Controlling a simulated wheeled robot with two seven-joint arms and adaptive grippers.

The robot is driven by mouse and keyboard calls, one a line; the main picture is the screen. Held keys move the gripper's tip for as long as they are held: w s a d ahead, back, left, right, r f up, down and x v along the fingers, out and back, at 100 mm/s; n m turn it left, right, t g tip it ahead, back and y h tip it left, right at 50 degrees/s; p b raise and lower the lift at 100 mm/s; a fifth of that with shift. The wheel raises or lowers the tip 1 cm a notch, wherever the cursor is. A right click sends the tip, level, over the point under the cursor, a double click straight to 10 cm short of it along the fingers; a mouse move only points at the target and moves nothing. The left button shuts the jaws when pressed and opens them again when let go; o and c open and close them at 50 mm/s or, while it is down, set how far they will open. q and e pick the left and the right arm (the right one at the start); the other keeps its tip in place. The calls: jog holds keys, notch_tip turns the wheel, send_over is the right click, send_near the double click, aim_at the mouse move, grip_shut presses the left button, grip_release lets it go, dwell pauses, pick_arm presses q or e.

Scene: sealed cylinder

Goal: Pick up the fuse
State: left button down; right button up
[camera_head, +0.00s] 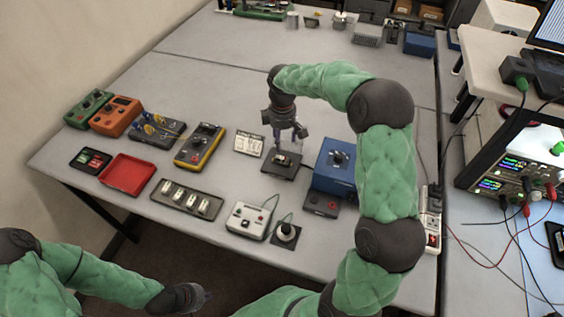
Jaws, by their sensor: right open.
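A small dark pad (271,171) on the grey table bears a small pale and dark piece (284,159), which may be the fuse; it is too small to tell. My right gripper (290,146) points down just above this piece, its fingers apart. Whether the fingers touch or flank the piece cannot be told. A grey tray (161,203) nearer the front holds several small whitish pieces, also too small to name. My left gripper (205,296) is low at the front, off the table edge and far from these things; its fingers are unclear.
A blue box (331,177) stands close right of the pad, and a white card (249,143) lies to its left. A yellow-edged meter (199,146), a red tray (128,175) and a white switch box (247,221) stand around. The table behind my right gripper is mostly clear.

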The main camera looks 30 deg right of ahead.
aim_at(282, 160)
notch_tip(282, 160, down, 9)
jog(key=shift+f+b, duration=0.2)
jog(key=shift+b, duration=0.75)
grip_shut()
